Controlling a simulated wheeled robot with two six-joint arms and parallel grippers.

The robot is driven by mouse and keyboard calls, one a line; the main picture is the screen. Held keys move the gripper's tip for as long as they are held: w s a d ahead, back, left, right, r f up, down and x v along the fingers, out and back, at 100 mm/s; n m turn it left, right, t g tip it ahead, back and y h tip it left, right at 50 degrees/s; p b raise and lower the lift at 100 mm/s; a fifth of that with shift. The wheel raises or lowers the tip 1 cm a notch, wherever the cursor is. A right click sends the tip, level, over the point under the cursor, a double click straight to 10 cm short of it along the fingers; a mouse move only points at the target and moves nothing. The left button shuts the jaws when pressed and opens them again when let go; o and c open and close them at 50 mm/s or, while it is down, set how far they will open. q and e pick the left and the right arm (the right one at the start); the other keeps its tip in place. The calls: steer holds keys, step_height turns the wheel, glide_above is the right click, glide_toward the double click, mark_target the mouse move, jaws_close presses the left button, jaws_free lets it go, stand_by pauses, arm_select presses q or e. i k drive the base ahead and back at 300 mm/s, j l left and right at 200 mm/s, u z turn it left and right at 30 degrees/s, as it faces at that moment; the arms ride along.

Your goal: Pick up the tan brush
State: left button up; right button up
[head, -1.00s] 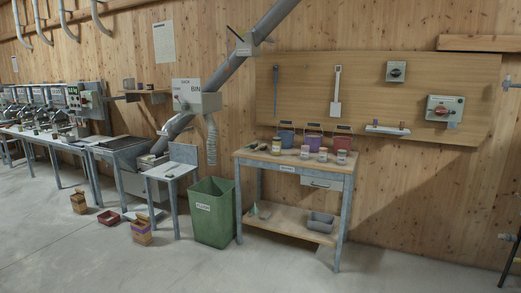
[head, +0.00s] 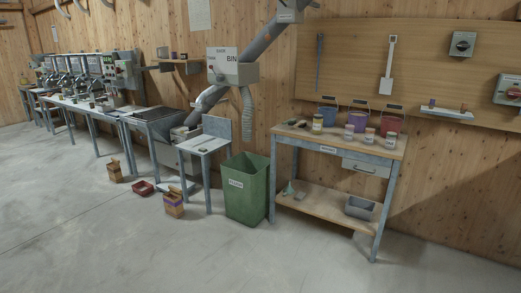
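I cannot clearly make out a tan brush. Small dark items (head: 292,122) lie at the left end of the wooden-topped workbench (head: 335,141), too small to identify. Another small item (head: 204,150) lies on the low grey table (head: 212,143), also too small to name. Neither of my grippers is in view.
A green bin (head: 247,190) stands between the low table and the workbench. Cartons (head: 173,204) and a red tray (head: 143,187) are on the floor. The front floor is clear.

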mark_target(302, 124)
steer(key=i, duration=2.05)
steer(key=i+j+z, duration=0.1)
steer(key=i, duration=1.9)
